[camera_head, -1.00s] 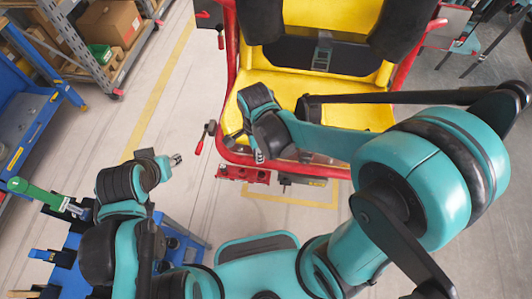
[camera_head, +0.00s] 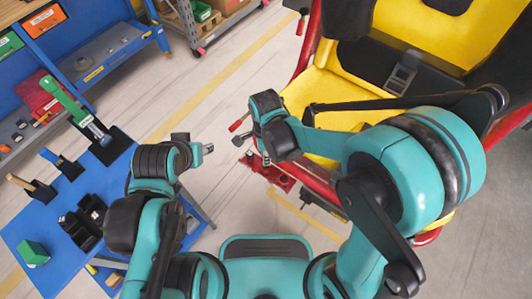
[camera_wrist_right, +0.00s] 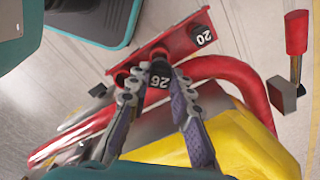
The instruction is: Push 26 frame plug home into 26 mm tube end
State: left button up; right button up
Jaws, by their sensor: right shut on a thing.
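The black frame plug marked 26 (camera_wrist_right: 158,80) is between the fingertips of my right gripper (camera_wrist_right: 157,88) in the right wrist view. The gripper is shut on it. The plug is close to the lower end of a red plate (camera_wrist_right: 165,48); I cannot tell whether it touches. In the head view my right gripper (camera_head: 265,158) is over the red fixture (camera_head: 268,174) at the car's front. I cannot make out the 26 mm tube end. My left gripper (camera_head: 208,148) is out over the floor, away from the car; its finger opening is too small to read.
A black plug marked 20 (camera_wrist_right: 203,35) is on the red plate. A red-handled lever (camera_wrist_right: 297,33) stands beside it. The yellow seat (camera_head: 312,92) and red tube frame (camera_head: 318,190) are close. A blue bench (camera_head: 60,215) with tools and black bins is at the left.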

jog(key=shift+f, duration=0.2)
jog(key=shift+f, duration=0.15)
dwell(0.3)
jog(key=shift+f+b, duration=0.7)
jog(key=shift+f+b, duration=1.5)
jog(key=shift+f, duration=0.15)
dwell(0.8)
jog(key=o, duration=1)
jog(key=o, duration=0.8)
jog(key=shift+o, duration=0.2)
